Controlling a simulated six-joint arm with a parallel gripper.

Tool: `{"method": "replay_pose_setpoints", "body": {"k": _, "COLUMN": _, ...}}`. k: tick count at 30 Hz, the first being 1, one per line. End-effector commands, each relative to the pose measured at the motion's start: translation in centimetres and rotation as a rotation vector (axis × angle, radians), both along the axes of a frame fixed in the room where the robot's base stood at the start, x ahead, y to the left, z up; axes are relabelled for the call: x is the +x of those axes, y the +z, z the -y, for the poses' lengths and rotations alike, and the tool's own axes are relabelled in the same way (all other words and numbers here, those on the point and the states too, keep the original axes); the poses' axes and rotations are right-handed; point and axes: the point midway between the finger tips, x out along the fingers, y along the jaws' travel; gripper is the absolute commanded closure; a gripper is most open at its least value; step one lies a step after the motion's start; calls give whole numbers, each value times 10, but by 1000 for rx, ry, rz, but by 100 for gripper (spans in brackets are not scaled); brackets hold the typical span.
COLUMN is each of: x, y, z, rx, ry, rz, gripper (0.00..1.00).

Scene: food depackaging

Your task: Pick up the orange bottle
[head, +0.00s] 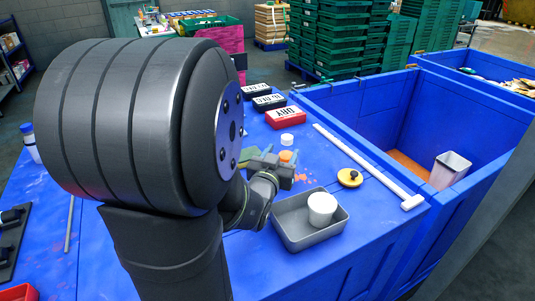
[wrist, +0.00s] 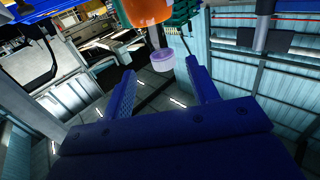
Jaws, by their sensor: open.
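The orange bottle (head: 286,156) stands on the blue table near the middle of the head view, its lower part hidden by my gripper (head: 278,166). In the wrist view, an orange rounded body (wrist: 146,12) is cut off by the top edge, past the fingertips. My gripper (wrist: 160,68) is open there, with its two blue fingers apart and nothing held between them. In the head view, my gripper is right beside the bottle. I cannot tell whether they touch.
A white round item (head: 287,138) is just behind the bottle. A grey tray (head: 283,235) holding a white cup (head: 322,208) is in front. Red (head: 285,117) and black boxes stand behind.

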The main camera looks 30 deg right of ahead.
Motion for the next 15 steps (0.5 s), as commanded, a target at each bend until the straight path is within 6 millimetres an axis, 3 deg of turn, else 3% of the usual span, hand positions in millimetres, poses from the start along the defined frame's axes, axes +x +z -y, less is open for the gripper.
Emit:
{"method": "replay_pose_setpoints", "body": {"k": 8, "x": 14, "y": -1, "z": 14, "rx": 1, "ry": 0, "rz": -1, "gripper": 46}}
{"method": "replay_pose_setpoints", "body": {"k": 15, "x": 38, "y": -3, "z": 37, "rx": -1, "ry": 0, "rz": -1, "gripper": 46}}
